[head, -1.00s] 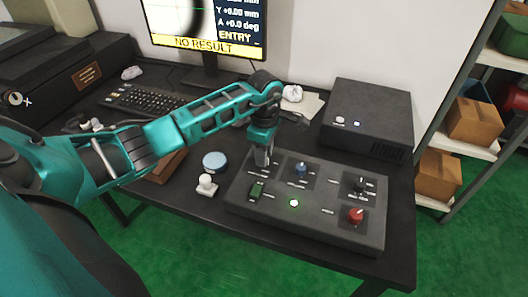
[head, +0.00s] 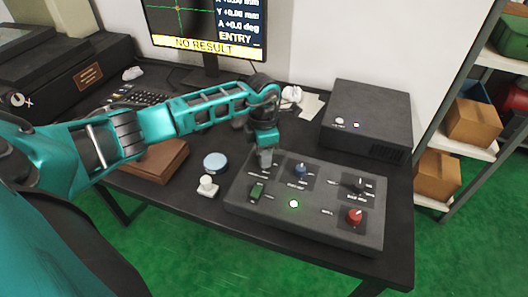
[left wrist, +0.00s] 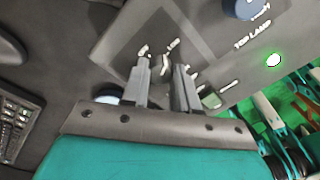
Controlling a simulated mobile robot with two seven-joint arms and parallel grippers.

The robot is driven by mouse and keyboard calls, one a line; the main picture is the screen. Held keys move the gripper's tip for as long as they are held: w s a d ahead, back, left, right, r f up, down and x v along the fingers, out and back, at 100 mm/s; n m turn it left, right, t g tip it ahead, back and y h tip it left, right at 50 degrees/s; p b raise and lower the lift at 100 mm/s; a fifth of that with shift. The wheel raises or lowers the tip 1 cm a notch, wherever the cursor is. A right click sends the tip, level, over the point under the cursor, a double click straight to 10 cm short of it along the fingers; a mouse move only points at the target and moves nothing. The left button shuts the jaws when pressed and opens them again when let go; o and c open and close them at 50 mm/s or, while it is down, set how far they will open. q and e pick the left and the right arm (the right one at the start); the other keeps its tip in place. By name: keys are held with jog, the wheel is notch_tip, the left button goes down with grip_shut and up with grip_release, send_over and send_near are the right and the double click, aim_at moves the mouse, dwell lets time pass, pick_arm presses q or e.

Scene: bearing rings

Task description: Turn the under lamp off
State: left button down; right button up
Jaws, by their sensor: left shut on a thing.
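The dark grey control panel (head: 322,226) lies on the table. My left gripper (head: 265,160) points down at its back left corner, over the control there. In the left wrist view its two fingers (left wrist: 163,88) are close together over a dark square with white marks. They are shut on a small control, which the fingers mostly hide. The blue knob (head: 300,170), beside a label reading TOP LAMP in the left wrist view, is to the right of the gripper. The monitor (head: 205,22) shows a dark picture with cross lines and NO RESULT. My right gripper is not in view.
The panel also has a green switch (head: 257,190), a lit green lamp (head: 294,203), a black knob (head: 361,185) and a red knob (head: 355,215). A white knobbed piece (head: 208,186) and a blue disc (head: 215,162) stand left of it. A black box (head: 368,115) is behind.

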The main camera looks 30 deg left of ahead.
pick_arm(q)
jog(key=n+p, duration=0.1)
jog(key=n, duration=0.5)
jog(key=shift+r+n+p, duration=0.1)
jog(key=shift+n+p, duration=0.2)
jog(key=shift+p, duration=0.1)
jog(key=n+p, duration=0.1)
jog(key=n, duration=0.3)
jog(key=shift+p, duration=0.3)
jog(key=shift+n+p, duration=0.35)
jog(key=shift+n, duration=0.85)
jog(key=c, duration=0.9)
grip_release()
jog(key=shift+o, duration=0.2)
notch_tip(320, 180, up, 13)
jog(key=shift+s+a, duration=0.15)
jog(key=shift+a, duration=0.1)
